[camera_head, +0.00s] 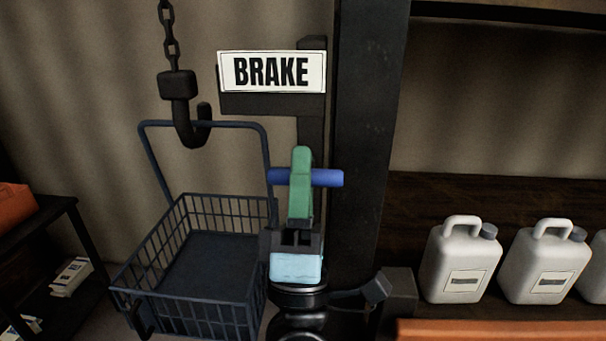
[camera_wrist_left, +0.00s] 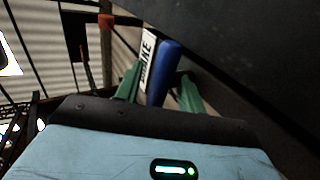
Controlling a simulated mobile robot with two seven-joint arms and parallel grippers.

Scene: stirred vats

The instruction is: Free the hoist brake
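A blue bar-shaped handle (camera_head: 328,178) lies level below the white BRAKE sign (camera_head: 272,72), in front of a dark post. My left gripper (camera_head: 301,160) is at the handle, with a green finger crossing in front of its middle. In the left wrist view the blue handle (camera_wrist_left: 165,72) runs between the two green fingers (camera_wrist_left: 160,88). The fingers stand apart, with a gap visible on the handle's left side, so the gripper looks open around it. The handle's far side and its mounting are hidden. My right gripper is not in view.
A dark hook (camera_head: 190,125) on a chain hangs at the left, by the raised handle of a wire basket (camera_head: 180,290). White jugs (camera_head: 462,260) stand on a shelf at the right. A dark post (camera_head: 368,140) rises close right of the handle.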

